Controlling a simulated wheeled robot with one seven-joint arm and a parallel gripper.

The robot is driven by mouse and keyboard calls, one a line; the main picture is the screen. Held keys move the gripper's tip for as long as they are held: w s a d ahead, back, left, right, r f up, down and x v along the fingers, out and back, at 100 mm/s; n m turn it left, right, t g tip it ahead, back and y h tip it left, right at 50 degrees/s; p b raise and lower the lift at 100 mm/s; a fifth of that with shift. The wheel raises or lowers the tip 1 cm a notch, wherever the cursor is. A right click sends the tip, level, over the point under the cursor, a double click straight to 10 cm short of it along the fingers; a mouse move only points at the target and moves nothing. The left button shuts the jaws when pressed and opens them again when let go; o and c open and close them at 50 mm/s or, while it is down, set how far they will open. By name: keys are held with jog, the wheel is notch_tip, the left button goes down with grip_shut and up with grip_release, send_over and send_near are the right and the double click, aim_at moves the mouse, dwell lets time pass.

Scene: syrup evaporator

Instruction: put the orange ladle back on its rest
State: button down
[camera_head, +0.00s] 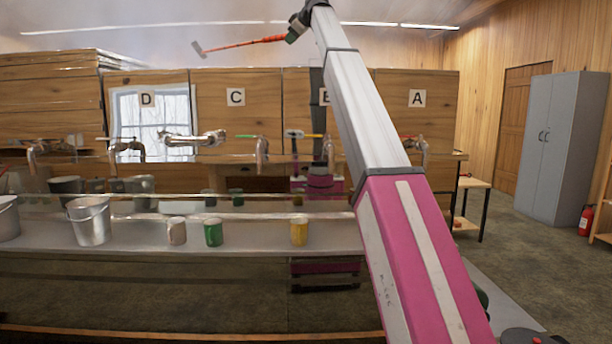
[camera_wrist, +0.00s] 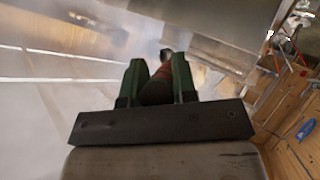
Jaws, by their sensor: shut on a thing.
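The orange ladle (camera_head: 245,44) is high in the air in the head view, with its orange handle nearly level and its grey head (camera_head: 198,48) to the left. My gripper (camera_head: 292,36) is shut on the handle's right end. In the wrist view my gripper (camera_wrist: 158,62) has its two green fingers on either side of the ladle's dark handle end. An orange-brown part of the ladle (camera_wrist: 156,72) and its grey tip show beyond the fingers. I cannot make out the ladle's rest for certain in either view.
Wooden panels marked D, C and A (camera_head: 417,98) stand behind a row of metal taps (camera_head: 262,148). A metal bucket (camera_head: 90,222), a green cup (camera_head: 213,232) and a yellow cup (camera_head: 299,232) stand on the grey counter. A grey cabinet (camera_head: 562,145) is at the right.

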jog(key=shift+s+d, duration=0.5)
jog(key=shift+s, duration=0.35)
jog(key=shift+s+d, duration=0.5)
jog(key=shift+s, duration=0.3)
